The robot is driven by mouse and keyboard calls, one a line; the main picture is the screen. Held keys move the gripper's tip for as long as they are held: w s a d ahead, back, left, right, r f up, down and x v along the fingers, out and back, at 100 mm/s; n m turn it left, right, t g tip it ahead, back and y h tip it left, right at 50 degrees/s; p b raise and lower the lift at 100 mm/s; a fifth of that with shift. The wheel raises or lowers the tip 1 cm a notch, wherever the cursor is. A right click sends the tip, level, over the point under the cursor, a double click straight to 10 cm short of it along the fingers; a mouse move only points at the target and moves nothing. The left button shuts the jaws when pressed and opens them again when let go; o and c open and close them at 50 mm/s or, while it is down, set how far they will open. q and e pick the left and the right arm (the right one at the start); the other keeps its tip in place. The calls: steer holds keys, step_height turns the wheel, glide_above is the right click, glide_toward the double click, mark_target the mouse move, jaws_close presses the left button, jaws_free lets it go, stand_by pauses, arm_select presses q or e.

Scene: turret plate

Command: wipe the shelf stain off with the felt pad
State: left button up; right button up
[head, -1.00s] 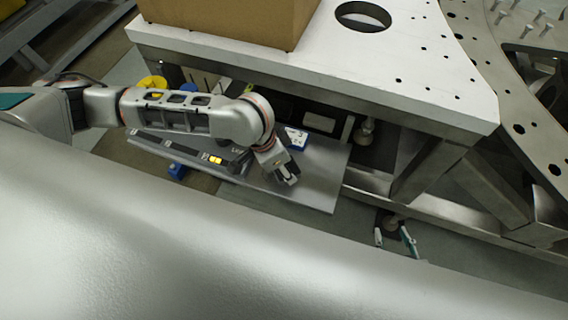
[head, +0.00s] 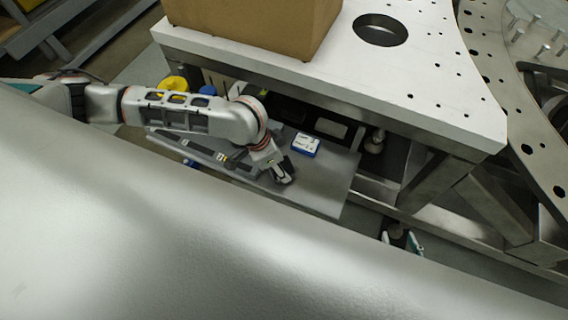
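The grey lower shelf (head: 325,185) lies under the white plate. My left arm reaches over it from the left. Its gripper (head: 284,178) is low over the shelf's right half, with its fingers pointing down. A dark patch shows beside the fingers, and I cannot tell if it is a finger, the felt pad or the stain. I cannot make out the felt pad or a clear stain; the gripper and arm cover part of the shelf. My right gripper (head: 400,238) shows near the floor in front of the shelf's right end. Its fingers are apart and nothing shows between them.
A blue and white box (head: 305,145) sits on the shelf behind my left gripper. A dark bar with yellow marks (head: 224,157) lies left of it. The white plate (head: 400,70) overhangs the shelf and carries a cardboard box (head: 255,25). The shelf's front right is bare.

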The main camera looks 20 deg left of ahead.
mark_target(294, 172)
arm_select(q)
steer(key=shift+w+a+p, duration=0.15)
steer(key=shift+a+p, duration=0.5)
steer(key=shift+a, duration=0.65)
steer(key=shift+a+f, duration=0.1)
steer(key=shift+a, duration=0.1)
steer(key=shift+c, duration=0.7)
steer(key=shift+w, duration=0.15)
steer(key=shift+d, duration=0.1)
steer(key=shift+s+d+r, duration=0.1)
steer(key=shift+d, duration=0.8)
steer(key=shift+s+d+r, duration=0.1)
steer(key=shift+d, duration=0.75)
steer(key=shift+c, duration=0.2)
steer(key=shift+s+d+f, duration=0.1)
steer(key=shift+d, duration=0.9)
steer(key=shift+s+d+f, duration=0.1)
steer(key=shift+d, duration=0.85)
steer(key=shift+a, duration=0.15)
